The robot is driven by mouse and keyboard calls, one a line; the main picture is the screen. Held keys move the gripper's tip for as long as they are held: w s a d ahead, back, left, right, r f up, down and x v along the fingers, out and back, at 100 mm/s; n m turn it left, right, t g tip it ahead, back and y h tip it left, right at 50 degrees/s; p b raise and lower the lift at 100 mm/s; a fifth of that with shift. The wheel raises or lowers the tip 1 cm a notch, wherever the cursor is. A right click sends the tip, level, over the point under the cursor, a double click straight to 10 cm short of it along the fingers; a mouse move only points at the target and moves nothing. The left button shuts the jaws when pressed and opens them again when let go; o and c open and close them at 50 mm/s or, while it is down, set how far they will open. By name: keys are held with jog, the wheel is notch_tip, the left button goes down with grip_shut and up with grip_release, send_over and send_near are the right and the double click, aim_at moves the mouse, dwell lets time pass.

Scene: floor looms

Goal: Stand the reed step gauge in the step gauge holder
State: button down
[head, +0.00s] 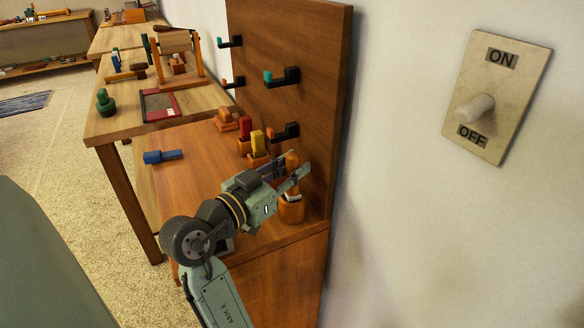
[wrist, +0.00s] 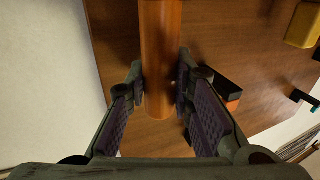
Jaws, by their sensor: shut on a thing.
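A round orange-brown wooden piece, which looks like the reed step gauge (wrist: 160,60), is between my gripper's fingers in the wrist view. Its top also shows above the fingers in the head view (head: 292,159). My gripper (head: 291,174) is shut on it, close to the upright board at the bench's right end; it also shows in the wrist view (wrist: 161,88). Directly below the fingers stands a round orange wooden cup, which looks like the step gauge holder (head: 291,211), with something pale and dark at its mouth. The fingers partly hide how the gauge and cup meet.
The upright board (head: 290,100) carries several dark hooks. Red (head: 243,127) and yellow (head: 257,140) pieces in wooden blocks stand beside it. A blue tool (head: 163,156) lies on the bench's left part, with bare bench around it. A wall switch (head: 497,95) is at right.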

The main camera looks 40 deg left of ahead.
jog(key=c, duration=1.3)
grip_release()
jog(key=s, duration=1.2)
jog(key=shift+a, duration=0.15)
